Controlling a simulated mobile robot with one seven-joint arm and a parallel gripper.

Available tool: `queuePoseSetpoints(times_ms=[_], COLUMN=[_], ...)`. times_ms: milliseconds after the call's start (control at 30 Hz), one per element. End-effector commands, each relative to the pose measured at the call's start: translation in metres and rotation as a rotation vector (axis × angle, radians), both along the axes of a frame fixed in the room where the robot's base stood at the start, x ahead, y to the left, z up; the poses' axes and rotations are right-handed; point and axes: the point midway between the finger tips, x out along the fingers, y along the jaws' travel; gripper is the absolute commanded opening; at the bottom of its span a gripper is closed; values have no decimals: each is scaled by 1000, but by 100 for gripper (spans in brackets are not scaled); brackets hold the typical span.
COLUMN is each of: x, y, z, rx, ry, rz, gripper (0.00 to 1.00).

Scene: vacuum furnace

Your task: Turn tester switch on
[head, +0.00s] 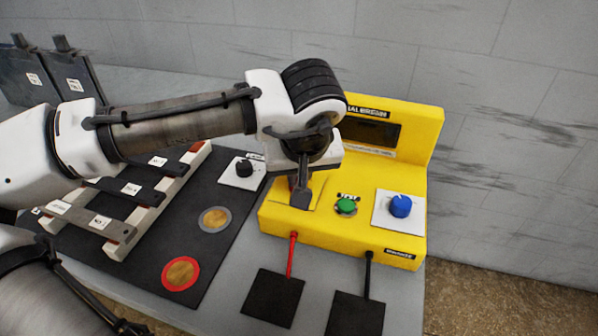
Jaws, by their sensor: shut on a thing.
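The yellow tester (345,232) stands on the table at right of centre, with a dark display (372,132) on its upright back. My gripper (301,198) points down over the left part of its top panel. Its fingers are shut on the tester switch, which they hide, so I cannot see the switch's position. To the right on the same panel are a green button (346,205) and a blue knob (401,206) on a white plate.
A red lead (292,255) and a black lead (368,272) run from the tester's front to black pads. On the dark mat at left are a black knob (244,168), two round discs and a rack (150,215) with labelled bars. A grey wall stands behind.

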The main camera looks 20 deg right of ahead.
Motion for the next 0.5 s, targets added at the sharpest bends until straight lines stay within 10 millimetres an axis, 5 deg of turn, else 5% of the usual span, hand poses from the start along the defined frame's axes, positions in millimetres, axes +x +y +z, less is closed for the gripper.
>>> queuePoseSetpoints(times_ms=[500], x=[1], y=[3], z=[2], rx=[-8], ry=[2], rz=[-379], gripper=[0])
